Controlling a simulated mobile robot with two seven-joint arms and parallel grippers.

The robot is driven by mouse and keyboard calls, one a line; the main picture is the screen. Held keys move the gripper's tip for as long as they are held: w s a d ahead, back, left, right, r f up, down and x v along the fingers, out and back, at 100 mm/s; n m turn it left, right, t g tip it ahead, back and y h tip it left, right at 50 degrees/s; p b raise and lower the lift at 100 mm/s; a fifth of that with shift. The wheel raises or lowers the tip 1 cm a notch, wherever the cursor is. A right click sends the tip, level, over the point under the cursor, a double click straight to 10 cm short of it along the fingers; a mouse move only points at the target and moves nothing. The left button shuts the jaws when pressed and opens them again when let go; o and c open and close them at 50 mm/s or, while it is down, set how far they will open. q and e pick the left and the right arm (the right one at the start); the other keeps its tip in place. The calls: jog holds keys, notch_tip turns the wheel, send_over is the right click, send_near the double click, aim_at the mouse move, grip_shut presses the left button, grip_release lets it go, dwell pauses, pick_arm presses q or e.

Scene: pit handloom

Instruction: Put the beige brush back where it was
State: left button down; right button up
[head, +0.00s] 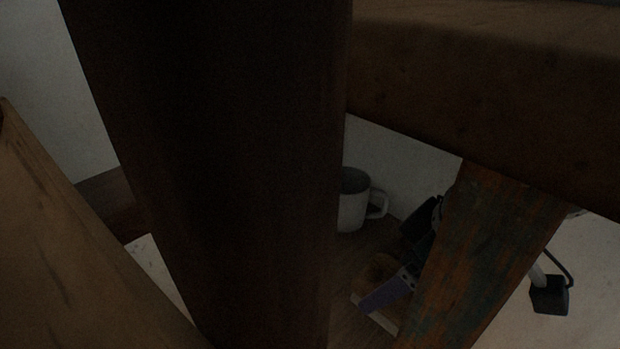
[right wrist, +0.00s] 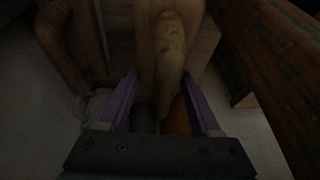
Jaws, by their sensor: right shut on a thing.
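The right gripper (head: 370,289) shows low in the head view, partly behind a slanted wooden beam; one purple finger is clear. My left gripper is out of view.
A thick dark post (head: 215,170) blocks the middle of the head view. A dark crossbeam (head: 490,80) and a slanted worn beam (head: 485,255) frame the right side. A white mug (head: 353,208) stands on the wooden surface (head: 350,258) behind the gripper.

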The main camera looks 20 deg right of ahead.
jog(key=shift+w+a, duration=0.25)
jog(key=shift+w, duration=0.15)
jog(key=shift+f, duration=0.25)
notch_tip(320, 180, down, 3)
jog(key=shift+f+b, duration=0.1)
jog(key=shift+b, duration=1.15)
grip_shut()
jog(key=o, duration=1.5)
grip_release()
jog(key=p+v, duration=0.3)
jog(key=v, duration=0.2)
jog(key=shift+r+p, duration=0.25)
jog(key=shift+p, duration=0.05)
jog(key=s+d, duration=0.2)
jog(key=s, duration=0.1)
jog(key=s+d+p, duration=0.1)
jog(key=s+d, duration=0.1)
jog(key=s, duration=0.1)
jog(key=s+d+p, duration=0.1)
jog(key=s+d, duration=0.1)
jog(key=s, duration=0.2)
jog(key=shift+s+d+f, duration=0.1)
jog(key=shift+d, duration=0.05)
